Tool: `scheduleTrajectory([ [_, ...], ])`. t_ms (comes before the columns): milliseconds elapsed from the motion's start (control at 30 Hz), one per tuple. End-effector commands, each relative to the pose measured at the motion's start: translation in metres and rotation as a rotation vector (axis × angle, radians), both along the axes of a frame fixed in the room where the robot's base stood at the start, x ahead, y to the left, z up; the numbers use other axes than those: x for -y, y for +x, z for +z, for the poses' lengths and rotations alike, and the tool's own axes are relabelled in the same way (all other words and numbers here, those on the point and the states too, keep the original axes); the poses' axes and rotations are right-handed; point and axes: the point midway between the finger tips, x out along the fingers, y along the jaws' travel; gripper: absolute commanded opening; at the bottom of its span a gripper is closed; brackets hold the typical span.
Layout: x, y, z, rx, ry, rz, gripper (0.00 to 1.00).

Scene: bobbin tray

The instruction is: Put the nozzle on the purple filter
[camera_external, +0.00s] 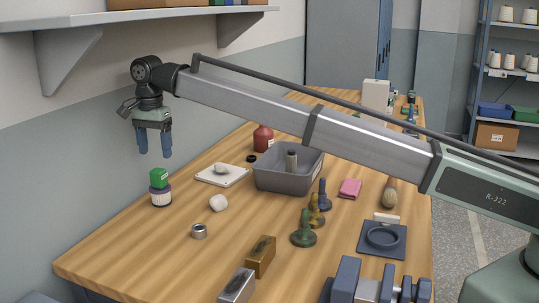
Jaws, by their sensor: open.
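The purple filter (160,198) appears to be the short round piece at the left of the table, white and ribbed with dark purple parts. A green block (159,178) sits on top of it. I cannot tell for sure which piece is the nozzle. A beige-grey upright cylinder (291,158) stands in the grey tub (285,181), its lower part hidden by the wall. Flared pieces in blue (321,196), gold (316,213) and green (303,234) stand on the table. My gripper (154,155) is open and empty, pointing down above the green block, apart from it.
A white board with a pale lump (221,175), a white cylinder (218,203), a metal ring (199,231), a red bottle (263,138) and brass block (261,256) lie around. A dark blue plate (383,240) is at right. The left front table is clear.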

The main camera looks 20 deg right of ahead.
Motion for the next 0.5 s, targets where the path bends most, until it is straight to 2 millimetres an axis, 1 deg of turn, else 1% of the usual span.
scheduleTrajectory([
  [33,-0.001,0.001,0.009,0.001,0.001,0.000,0.72],
  [200,0.000,0.000,0.026,0.000,0.000,0.000,0.72],
  [333,0.000,0.000,0.033,0.000,0.000,0.000,0.72],
  [500,0.000,0.000,0.034,0.000,0.000,0.000,0.72],
])
